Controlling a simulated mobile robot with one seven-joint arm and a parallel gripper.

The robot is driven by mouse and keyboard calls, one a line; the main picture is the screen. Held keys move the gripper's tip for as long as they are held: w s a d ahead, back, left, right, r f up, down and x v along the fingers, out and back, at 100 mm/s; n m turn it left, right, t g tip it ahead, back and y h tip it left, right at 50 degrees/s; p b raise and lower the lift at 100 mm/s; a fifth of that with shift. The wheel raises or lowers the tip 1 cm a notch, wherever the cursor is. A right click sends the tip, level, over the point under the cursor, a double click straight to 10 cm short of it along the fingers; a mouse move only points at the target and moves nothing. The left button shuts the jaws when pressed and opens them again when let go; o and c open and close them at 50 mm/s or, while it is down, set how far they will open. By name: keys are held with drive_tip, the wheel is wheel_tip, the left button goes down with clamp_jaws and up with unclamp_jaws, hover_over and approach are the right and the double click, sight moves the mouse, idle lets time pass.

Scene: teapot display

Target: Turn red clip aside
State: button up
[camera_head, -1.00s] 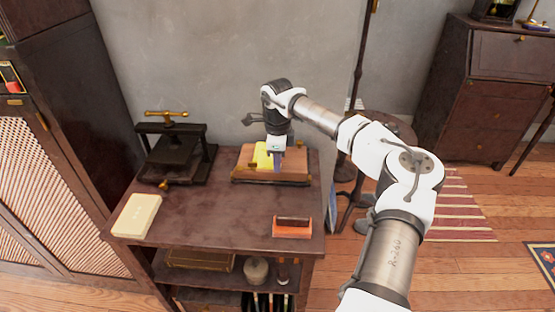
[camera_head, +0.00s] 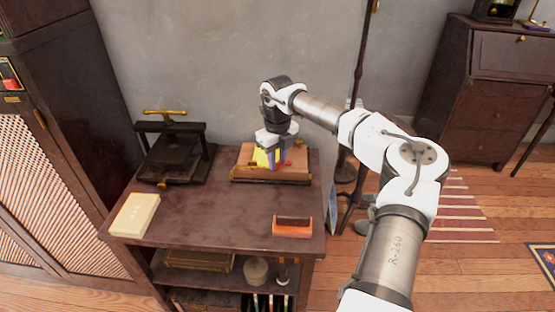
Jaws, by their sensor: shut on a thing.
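A small red clip (camera_head: 288,163) shows just right of my gripper's fingers, on top of a wooden box-like stand (camera_head: 297,174) at the back of the dark table. A yellow sheet or pad (camera_head: 262,158) lies on the same stand, left of the fingers. My gripper (camera_head: 274,166) points down over the middle of the stand, its fingertips low at its surface. It is shut on the red clip, though the fingers hide most of the contact.
A black and brass press (camera_head: 174,155) stands at the table's back left. A cream box (camera_head: 134,215) lies at the front left, and an orange-red block with a dark top (camera_head: 292,227) at the front right. The middle of the tabletop (camera_head: 215,208) is clear.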

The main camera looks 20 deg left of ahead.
drive_tip(key=m, duration=0.4)
drive_tip(key=shift+b, duration=0.35)
drive_tip(key=m, duration=0.4)
drive_tip(key=shift+m+b, duration=0.3)
drive_tip(key=o, duration=1)
drive_tip(key=shift+r, duration=0.1)
wheel_tip(320, 180, up, 14)
drive_tip(key=shift+f+b, duration=0.15)
drive_tip(key=shift+b, duration=0.45)
